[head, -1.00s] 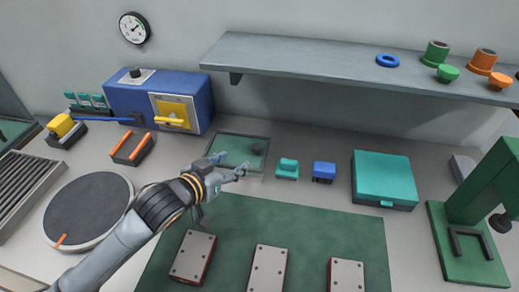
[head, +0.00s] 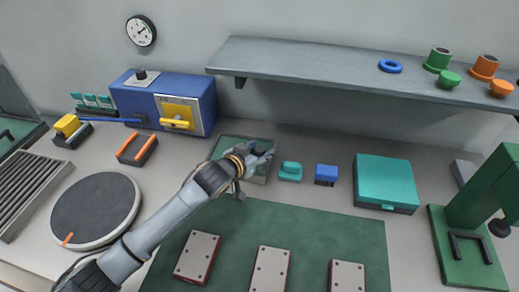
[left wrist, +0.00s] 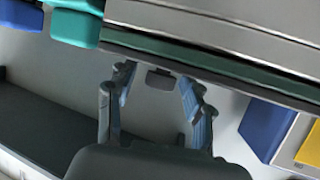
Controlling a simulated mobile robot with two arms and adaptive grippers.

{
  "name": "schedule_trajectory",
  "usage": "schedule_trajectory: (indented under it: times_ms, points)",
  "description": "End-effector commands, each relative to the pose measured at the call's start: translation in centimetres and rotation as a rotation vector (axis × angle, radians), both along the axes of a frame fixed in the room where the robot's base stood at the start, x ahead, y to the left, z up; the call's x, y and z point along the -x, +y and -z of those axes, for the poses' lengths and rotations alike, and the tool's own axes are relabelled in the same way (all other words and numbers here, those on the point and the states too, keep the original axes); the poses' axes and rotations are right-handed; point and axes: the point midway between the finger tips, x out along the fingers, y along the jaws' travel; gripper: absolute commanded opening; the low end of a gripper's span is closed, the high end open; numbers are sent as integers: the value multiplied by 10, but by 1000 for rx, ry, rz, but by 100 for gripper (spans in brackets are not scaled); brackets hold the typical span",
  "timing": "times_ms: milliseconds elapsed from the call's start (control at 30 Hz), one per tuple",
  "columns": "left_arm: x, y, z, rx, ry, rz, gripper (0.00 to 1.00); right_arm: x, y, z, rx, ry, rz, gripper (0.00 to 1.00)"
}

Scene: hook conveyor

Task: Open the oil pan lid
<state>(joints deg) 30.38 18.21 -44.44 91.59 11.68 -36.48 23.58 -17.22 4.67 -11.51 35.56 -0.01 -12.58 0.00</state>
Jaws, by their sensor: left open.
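The oil pan (head: 228,147) is a low rectangular tray with a green top, at the back of the bench behind the green mat. My left gripper (head: 266,154) is over its right part and hides much of it, including the dark knob. In the left wrist view the gripper (left wrist: 157,80) is open, and a small dark tab (left wrist: 160,80) shows between its fingertips. I cannot tell if the fingers touch it. A grey body with a dark green band (left wrist: 220,62), probably the pan, fills the top of that view. My right gripper is not in view.
A teal block (head: 290,171) and a blue block (head: 326,174) stand just right of the gripper. A blue machine (head: 150,103) stands at back left, and a shelf (head: 320,65) overhangs the back. A teal case (head: 385,180) lies further right.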

Motion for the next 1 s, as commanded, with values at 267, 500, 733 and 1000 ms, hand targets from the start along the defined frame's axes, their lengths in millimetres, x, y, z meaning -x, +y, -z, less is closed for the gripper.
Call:
schedule_trajectory:
  times_ms: [267, 500, 733, 1000]
  points:
    - [0, 0, 0, 0, 0, 0, 35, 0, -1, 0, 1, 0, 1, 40]
    - [0, 0, 0, 0, 0, 0, 0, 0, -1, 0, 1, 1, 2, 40]
    - [0, 0, -2, 8, 2, 0, 0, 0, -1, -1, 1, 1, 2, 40]
    - [-1, 5, -20, 108, 21, -1, 0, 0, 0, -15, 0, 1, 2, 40]
